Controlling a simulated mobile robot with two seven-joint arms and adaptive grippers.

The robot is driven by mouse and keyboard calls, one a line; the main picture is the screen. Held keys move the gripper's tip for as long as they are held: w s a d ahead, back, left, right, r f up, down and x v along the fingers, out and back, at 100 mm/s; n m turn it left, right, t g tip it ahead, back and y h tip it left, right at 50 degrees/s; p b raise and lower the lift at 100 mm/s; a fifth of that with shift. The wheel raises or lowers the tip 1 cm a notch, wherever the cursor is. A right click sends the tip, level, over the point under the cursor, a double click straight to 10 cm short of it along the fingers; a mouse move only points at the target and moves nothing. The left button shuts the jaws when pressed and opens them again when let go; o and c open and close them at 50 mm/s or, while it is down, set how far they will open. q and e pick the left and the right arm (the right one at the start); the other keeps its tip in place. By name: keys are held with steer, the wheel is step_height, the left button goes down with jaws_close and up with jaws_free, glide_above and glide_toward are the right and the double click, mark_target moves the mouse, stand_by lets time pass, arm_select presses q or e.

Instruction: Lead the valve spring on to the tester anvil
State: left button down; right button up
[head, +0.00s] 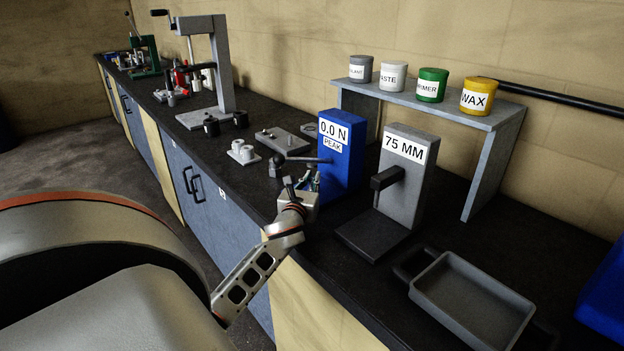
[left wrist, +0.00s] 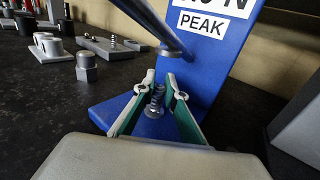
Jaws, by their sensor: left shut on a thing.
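The blue spring tester (head: 343,150), marked 0.0 N PEAK, stands on the bench; it also shows in the left wrist view (left wrist: 207,55). My left gripper (left wrist: 160,88) is over the tester's blue base, with its green-sided fingers shut on the valve spring (left wrist: 157,98). The small metal coil stands about upright between the fingertips. A round grey anvil piece (left wrist: 153,112) shows at the spring's foot; I cannot tell whether they touch. The tester's lever (left wrist: 150,22) slants above the fingers. In the head view my left gripper (head: 312,182) partly hides the tester base. My right gripper is not in view.
A grey 75 MM gauge (head: 404,165) stands right of the tester, and a grey tray (head: 473,298) lies farther right. A plate with small parts (head: 283,139) and two white cups (head: 243,151) are to the left. A shelf (head: 430,104) with pots stands behind.

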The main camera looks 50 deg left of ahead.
arm_select(q)
steer(key=c, duration=2)
jaws_free()
steer(key=shift+f, duration=0.1)
steer(key=v, duration=1.2)
steer(key=shift+v, duration=3.5)
steer(key=shift+d, duration=0.1)
